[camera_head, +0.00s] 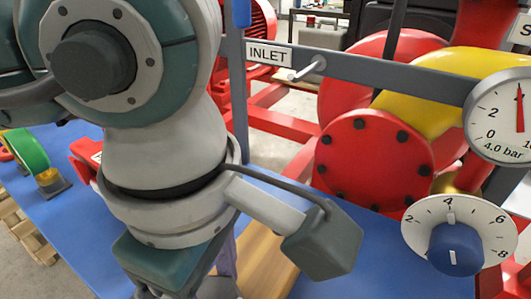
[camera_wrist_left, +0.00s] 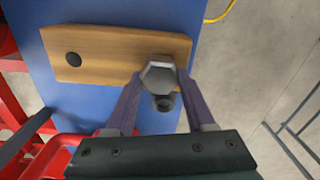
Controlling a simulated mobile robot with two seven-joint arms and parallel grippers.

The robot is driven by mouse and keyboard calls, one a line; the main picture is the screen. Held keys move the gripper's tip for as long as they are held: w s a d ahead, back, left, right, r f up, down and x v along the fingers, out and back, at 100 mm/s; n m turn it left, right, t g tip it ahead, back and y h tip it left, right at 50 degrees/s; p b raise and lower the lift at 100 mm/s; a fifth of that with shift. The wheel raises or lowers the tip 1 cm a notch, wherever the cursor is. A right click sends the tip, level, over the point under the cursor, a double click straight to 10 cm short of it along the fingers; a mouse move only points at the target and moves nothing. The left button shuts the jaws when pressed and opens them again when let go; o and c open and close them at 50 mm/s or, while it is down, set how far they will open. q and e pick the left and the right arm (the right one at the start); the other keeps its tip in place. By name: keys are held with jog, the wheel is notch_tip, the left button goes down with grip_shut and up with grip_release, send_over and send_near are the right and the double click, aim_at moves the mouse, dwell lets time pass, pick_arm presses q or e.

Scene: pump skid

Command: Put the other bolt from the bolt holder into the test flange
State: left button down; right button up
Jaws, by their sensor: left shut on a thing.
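My left gripper (camera_wrist_left: 160,82) is shut on a bolt (camera_wrist_left: 158,75) with a grey hex head, seen from above between the two fingertips. A dark round part shows just below the head; I cannot tell whether it is the shank or a hole. The bolt is over the right end of the wooden bolt holder (camera_wrist_left: 110,45); I cannot tell whether it is clear of it. A dark round spot, apparently an empty hole, shows at the holder's left end. In the head view the wooden holder (camera_head: 262,268) is partly hidden by my left arm. I cannot identify the test flange with certainty.
The holder lies on a blue table (camera_head: 75,225). A red round flange (camera_head: 375,158) with several dark bolts stands behind it. A grey INLET bar (camera_head: 390,75), a gauge (camera_head: 505,115) and a blue knob (camera_head: 456,250) are at the right. A green object (camera_head: 27,150) stands left.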

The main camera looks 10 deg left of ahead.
pick_arm(q)
jog(key=shift+r+p, duration=1.85)
jog(key=shift+r, duration=1.15)
